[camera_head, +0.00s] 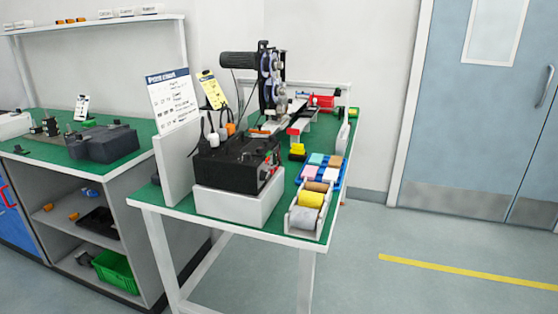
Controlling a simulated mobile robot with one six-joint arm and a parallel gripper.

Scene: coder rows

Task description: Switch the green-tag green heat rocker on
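A black control box (235,165) sits on a white block (238,204) at the front of the green-topped bench. Its right end face carries small red and green parts (268,166), seen at a steep angle. I cannot tell which of these is the green heat rocker, whether it has a green tag, or how it is set. My gripper is not in view.
Behind the box stands a coder machine (272,80) with rollers. A tape-roll holder (308,207) and a blue tray (321,170) lie right of the box. A white panel (174,172) rises on its left. Floor (400,285) right of the bench is clear.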

